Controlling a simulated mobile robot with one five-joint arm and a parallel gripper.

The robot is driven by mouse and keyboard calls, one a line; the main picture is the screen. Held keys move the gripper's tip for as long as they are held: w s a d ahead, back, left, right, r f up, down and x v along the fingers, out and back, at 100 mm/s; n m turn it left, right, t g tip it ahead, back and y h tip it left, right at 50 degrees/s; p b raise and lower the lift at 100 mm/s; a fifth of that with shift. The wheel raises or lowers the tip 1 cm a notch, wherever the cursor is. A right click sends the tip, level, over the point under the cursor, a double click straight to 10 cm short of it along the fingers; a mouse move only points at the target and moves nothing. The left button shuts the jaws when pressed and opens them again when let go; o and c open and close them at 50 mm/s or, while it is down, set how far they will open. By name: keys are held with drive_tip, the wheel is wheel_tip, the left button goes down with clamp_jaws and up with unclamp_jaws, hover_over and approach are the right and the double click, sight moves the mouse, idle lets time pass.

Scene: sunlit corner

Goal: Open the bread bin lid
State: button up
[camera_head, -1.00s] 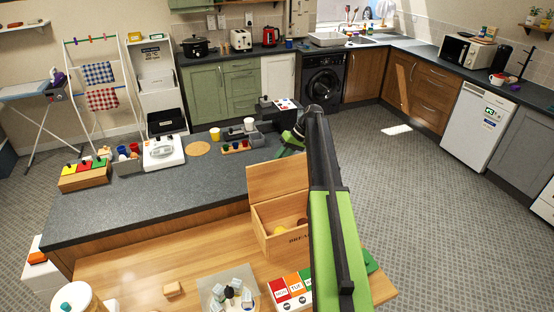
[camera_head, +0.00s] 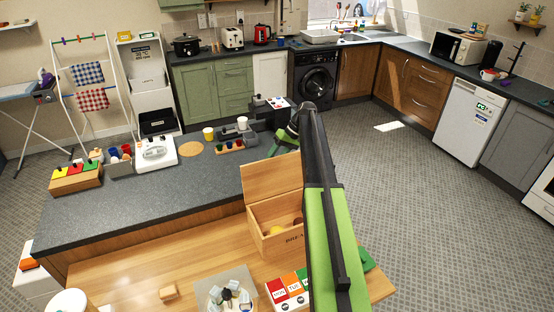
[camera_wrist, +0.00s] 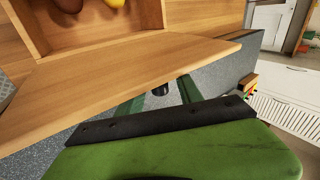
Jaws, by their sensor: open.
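The wooden bread bin (camera_head: 262,242) stands on the wooden table. Its lid (camera_head: 268,181) is raised along the back edge, so the bin is open. In the wrist view the lid (camera_wrist: 125,80) is a pale board across the middle, with the bin's inside beyond it. A yellow item (camera_wrist: 128,3) and brown items show inside. My gripper (camera_head: 283,146) is behind the raised lid, over the grey worktop. Its green fingers are spread in the wrist view (camera_wrist: 160,100), with nothing seen between them. I cannot tell whether it touches the lid. My arm hides the bin's right side.
Day-marked coloured boxes (camera_head: 284,290) and a grey mat (camera_head: 218,285) with small items lie in front of the bin. A dark machine (camera_head: 268,112), a yellow cup (camera_head: 208,134) and a white appliance (camera_head: 156,152) stand on the worktop (camera_head: 130,205). Floor to the right is clear.

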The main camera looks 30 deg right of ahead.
drive_tip(key=p+v, duration=1.4)
drive_tip(key=v, duration=0.3)
drive_tip(key=shift+d+r, duration=0.15)
drive_tip(key=shift+d, duration=0.05)
drive_tip(key=s+a+f+g+h+b, duration=0.1)
drive_tip(key=s+a+f+h+b, duration=0.1)
drive_tip(key=s+a+f+b, duration=0.55)
drive_tip(key=s+a+f+g+h+b, duration=0.15)
drive_tip(key=a+f+b, duration=0.5)
drive_tip(key=a, duration=0.85)
drive_tip(key=s+a+f+t+h+b, duration=0.1)
drive_tip(key=s+a+f+h+b, duration=0.2)
drive_tip(key=s+a+f+b, duration=0.5)
drive_tip(key=s+a+f, duration=0.4)
drive_tip(key=s+a, duration=0.1)
drive_tip(key=a, duration=0.1)
drive_tip(key=shift+s+a+f, duration=0.15)
drive_tip(key=shift+s+f, duration=0.05)
drive_tip(key=shift+s, duration=0.1)
